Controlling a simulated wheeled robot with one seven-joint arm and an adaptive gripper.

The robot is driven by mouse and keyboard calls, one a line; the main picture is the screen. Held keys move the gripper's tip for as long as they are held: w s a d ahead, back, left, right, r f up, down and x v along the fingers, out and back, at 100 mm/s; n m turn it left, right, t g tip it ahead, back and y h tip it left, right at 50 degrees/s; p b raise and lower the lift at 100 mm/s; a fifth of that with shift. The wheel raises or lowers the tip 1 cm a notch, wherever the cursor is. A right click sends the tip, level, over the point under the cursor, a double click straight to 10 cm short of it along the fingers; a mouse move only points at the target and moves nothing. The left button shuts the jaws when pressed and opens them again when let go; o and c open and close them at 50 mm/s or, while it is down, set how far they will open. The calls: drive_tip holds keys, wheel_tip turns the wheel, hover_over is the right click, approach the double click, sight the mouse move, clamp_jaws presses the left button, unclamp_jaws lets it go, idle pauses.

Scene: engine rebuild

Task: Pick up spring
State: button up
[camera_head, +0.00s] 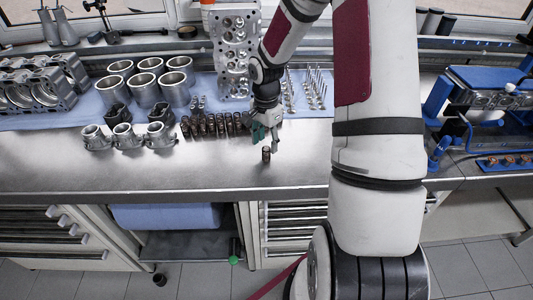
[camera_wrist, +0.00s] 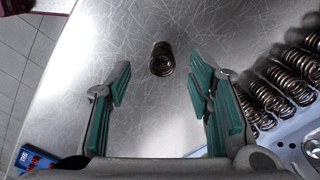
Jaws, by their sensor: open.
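A single dark coil spring (camera_head: 266,154) stands on the steel worktop near its front edge. In the wrist view the spring (camera_wrist: 162,59) shows from above, with bare metal around it. My gripper (camera_head: 266,137) is just above and behind the spring in the head view. In the wrist view my gripper (camera_wrist: 160,90) is open, with green pads on both fingers and nothing between them.
A row of several springs (camera_head: 213,124) stands behind the lone one, also at the right of the wrist view (camera_wrist: 285,85). Cylinder liners (camera_head: 145,88), pistons (camera_head: 125,137) and a cylinder head (camera_head: 236,50) are on the bench. Worktop at front left (camera_head: 60,170) is clear.

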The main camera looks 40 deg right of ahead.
sight(266, 153)
drive_tip(key=shift+w+d+f+p, duration=0.1)
drive_tip(key=shift+f+p, duration=0.1)
drive_tip(key=shift+f, duration=1.05)
drive_tip(key=shift+w+d+f+p, duration=0.1)
drive_tip(key=shift+f+p, duration=0.1)
drive_tip(key=shift+f, duration=1.05)
clamp_jaws()
